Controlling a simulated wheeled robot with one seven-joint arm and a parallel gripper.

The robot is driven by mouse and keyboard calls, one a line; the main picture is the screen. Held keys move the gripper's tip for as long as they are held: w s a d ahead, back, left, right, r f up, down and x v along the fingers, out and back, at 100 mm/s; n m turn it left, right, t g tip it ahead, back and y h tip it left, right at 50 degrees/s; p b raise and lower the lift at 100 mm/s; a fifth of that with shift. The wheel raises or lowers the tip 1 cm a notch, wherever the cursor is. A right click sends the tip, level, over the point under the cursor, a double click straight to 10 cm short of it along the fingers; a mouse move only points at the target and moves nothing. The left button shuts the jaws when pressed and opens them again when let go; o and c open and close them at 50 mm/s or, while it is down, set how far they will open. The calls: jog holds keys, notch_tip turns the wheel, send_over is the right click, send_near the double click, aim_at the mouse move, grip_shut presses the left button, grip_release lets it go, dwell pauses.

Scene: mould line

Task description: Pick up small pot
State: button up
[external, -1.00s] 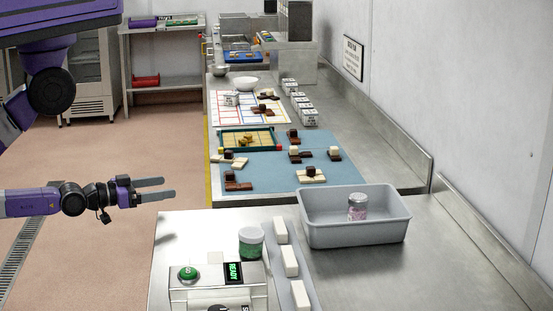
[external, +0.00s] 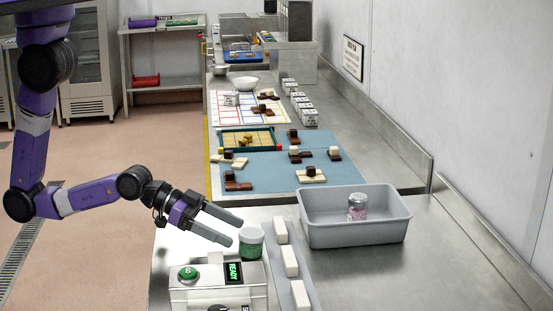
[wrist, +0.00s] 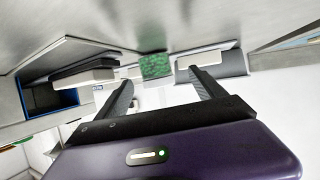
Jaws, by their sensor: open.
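My gripper (external: 236,232) is open and empty, just left of the pot in the external view. Its two fingers point toward the pot, and I cannot tell whether a fingertip touches it. In the wrist view, a green speckled patch (wrist: 155,66), apparently the pot, lies ahead between my gripper's open fingers (wrist: 162,82). A second small jar (external: 357,208) with pink contents stands in the grey tub (external: 330,237).
The machine (external: 200,293) with a green button stands close below the pot. Several white blocks (external: 290,261) lie on a grey strip to its right. A blue mat (external: 265,180) with brown and cream pieces lies beyond. Bare counter (external: 400,275) is at the right.

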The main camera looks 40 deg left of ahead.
aim_at(250, 240)
jog(key=x, duration=0.1)
jog(key=p+x, duration=0.1)
jog(key=x, duration=0.3)
jog(key=shift+s+d+r, duration=0.15)
jog(key=shift+s+d, duration=0.05)
jog(key=shift+d, duration=0.1)
jog(key=shift+w+d+f, duration=0.2)
jog(key=shift+d+f, duration=0.05)
jog(key=shift+d, duration=0.15)
jog(key=c, duration=1.6)
jog(key=shift+o, duration=0.2)
jog(key=shift+r, duration=0.1)
